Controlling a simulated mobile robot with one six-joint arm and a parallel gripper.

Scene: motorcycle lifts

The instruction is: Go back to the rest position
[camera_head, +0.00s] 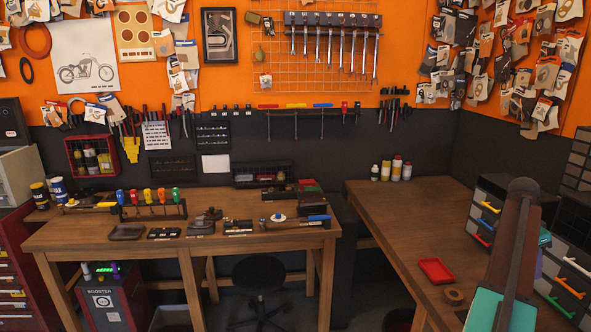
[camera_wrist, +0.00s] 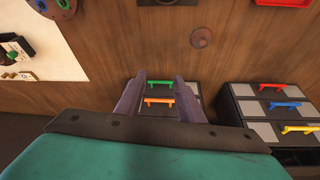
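My gripper (camera_wrist: 158,92) shows in the wrist view as two dark fingers with a clear gap between them. It is open, and nothing is held in the gap. Beyond the fingers, a small drawer unit with a green handle (camera_wrist: 160,83) and an orange handle (camera_wrist: 158,101) shows through the gap; I cannot tell the distance. In the head view my arm rises along the right side over the right bench (camera_head: 400,232), and it covers part of the drawer cabinets. My fingertips cannot be made out in the head view.
Drawer cabinets (camera_head: 573,250) stand at the right bench's far right. A red tray (camera_head: 436,270) and a brown round piece (camera_head: 454,297) lie on that bench. Several bottles (camera_head: 397,168) stand at its back. The left bench (camera_head: 90,232) holds tools; a stool (camera_head: 258,275) stands by it.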

